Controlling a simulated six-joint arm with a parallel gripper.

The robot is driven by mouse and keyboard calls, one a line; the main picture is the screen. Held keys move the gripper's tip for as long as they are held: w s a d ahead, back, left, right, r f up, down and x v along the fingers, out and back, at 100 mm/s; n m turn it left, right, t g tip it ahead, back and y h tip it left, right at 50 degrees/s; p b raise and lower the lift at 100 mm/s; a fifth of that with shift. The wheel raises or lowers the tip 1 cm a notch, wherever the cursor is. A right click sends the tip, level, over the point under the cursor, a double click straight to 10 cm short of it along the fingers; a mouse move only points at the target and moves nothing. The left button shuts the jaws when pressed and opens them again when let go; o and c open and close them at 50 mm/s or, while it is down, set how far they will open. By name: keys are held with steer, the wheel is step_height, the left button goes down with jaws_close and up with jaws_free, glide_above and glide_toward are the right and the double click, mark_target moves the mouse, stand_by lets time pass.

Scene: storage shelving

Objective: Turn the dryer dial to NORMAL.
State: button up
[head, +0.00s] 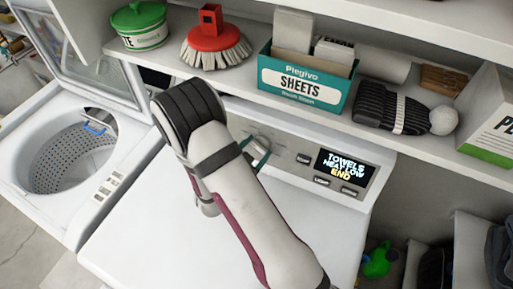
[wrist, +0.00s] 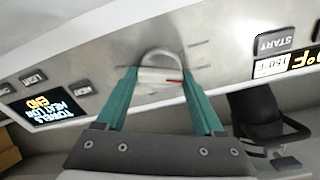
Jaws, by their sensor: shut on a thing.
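The dryer dial (head: 262,141) is a round silver knob on the grey control panel (head: 288,166). In the wrist view the dial (wrist: 160,58) sits between the two teal fingers of my gripper (wrist: 159,73), which is shut on it. A small red mark shows on the dial's right side there. Faint label lines surround the dial, but I cannot read them. In the head view my gripper (head: 257,154) is at the dial, partly hidden by my arm. The dryer display (head: 345,168) reads TOWELS, HEAT LOW, END.
Buttons sit beside the display. An open washer (head: 75,150) stands left. The white dryer top (head: 145,235) is clear.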

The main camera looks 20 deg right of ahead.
steer(key=shift+c, duration=0.8)
steer(key=shift+n, duration=0.3)
steer(key=n, duration=0.4)
steer(key=shift+n+t+y, duration=0.3)
steer(key=shift+n, duration=2.3)
steer(key=o, duration=1.3)
steer(key=shift+o, duration=0.2)
